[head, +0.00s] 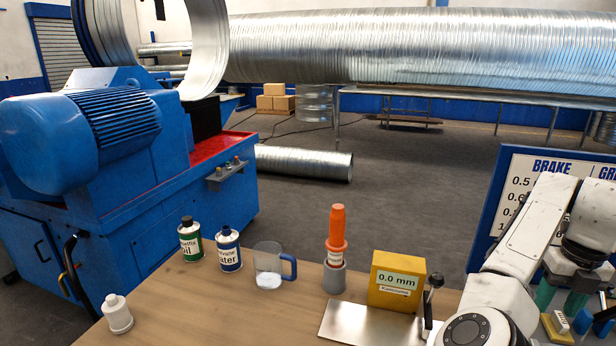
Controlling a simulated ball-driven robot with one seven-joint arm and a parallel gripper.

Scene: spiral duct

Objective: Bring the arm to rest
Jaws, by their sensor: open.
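My white arm (521,243) is at the right of the head view. It rises from a round dark-faced joint at the bottom edge, bends at the top, and comes down again at the right edge. A dark part of my arm shows near that edge. I cannot make out my gripper's fingers anywhere in the view.
A sign (520,190) stands behind my arm.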

